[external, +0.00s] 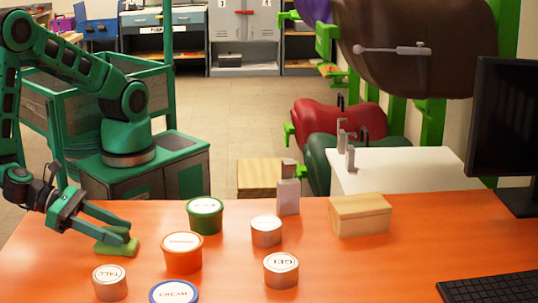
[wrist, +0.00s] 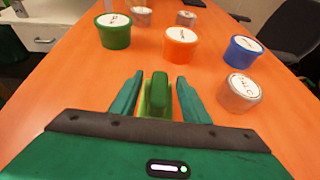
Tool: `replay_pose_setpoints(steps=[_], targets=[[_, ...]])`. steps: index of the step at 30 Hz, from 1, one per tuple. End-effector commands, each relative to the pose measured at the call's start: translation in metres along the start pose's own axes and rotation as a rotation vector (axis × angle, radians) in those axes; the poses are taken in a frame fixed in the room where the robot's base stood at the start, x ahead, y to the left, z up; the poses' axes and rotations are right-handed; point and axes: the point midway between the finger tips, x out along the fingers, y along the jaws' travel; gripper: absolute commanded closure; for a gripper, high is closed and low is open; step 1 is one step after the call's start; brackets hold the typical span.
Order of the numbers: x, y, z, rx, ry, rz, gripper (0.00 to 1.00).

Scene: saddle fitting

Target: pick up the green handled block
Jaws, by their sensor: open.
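The green handled block (external: 118,243) lies on the orange table at the left, with a lighter green base and a darker raised handle. It also shows in the wrist view (wrist: 158,95), between the two fingers. My gripper (external: 128,227) is open, with one finger on each side of the handle. In the wrist view my gripper (wrist: 158,97) shows small gaps beside the handle. The lower part of the block is partly hidden by my fingers and gripper body.
A wooden box (external: 360,216) and keyboard (external: 490,289) are farther right.

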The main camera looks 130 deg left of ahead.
Motion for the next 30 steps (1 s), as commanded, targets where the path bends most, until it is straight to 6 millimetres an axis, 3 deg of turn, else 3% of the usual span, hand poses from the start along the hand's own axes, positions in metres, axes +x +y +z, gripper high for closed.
replay_pose_setpoints(steps=[7,12,23,30], targets=[[0.002,0.0,0.0,0.0,0.0,-0.001,0.6],[0.002,0.0,0.0,0.0,0.0,-0.001,1.0],[0.001,0.0,0.002,0.0,0.0,-0.001,1.0],[-0.006,0.0,0.019,-0.003,0.001,-0.001,1.0]])
